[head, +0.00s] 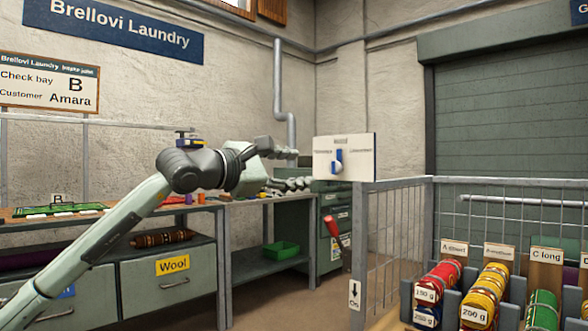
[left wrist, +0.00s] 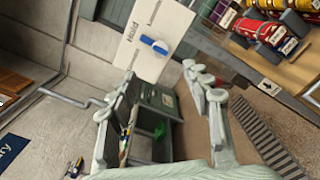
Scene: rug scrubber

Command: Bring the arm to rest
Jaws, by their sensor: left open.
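My left arm (head: 110,225) comes in from the lower left, bends at a dark grey joint and reaches right, above the workbench. My left gripper (head: 302,168) is open and empty, its fingers spread, pointing at the white panel (head: 362,145). The panel carries a blue switch handle (head: 337,162); its small print is hard to read. In the left wrist view the open fingers of the gripper (left wrist: 162,85) frame a gap with nothing between them. The panel (left wrist: 135,40), with the word "Hold", and its blue switch (left wrist: 154,45) show beyond the fingertips. My right gripper is not in view.
Labelled rolls (head: 437,284) sit in a rack at lower right. The workbench (head: 120,213) has drawers and a green bin (head: 281,250) below.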

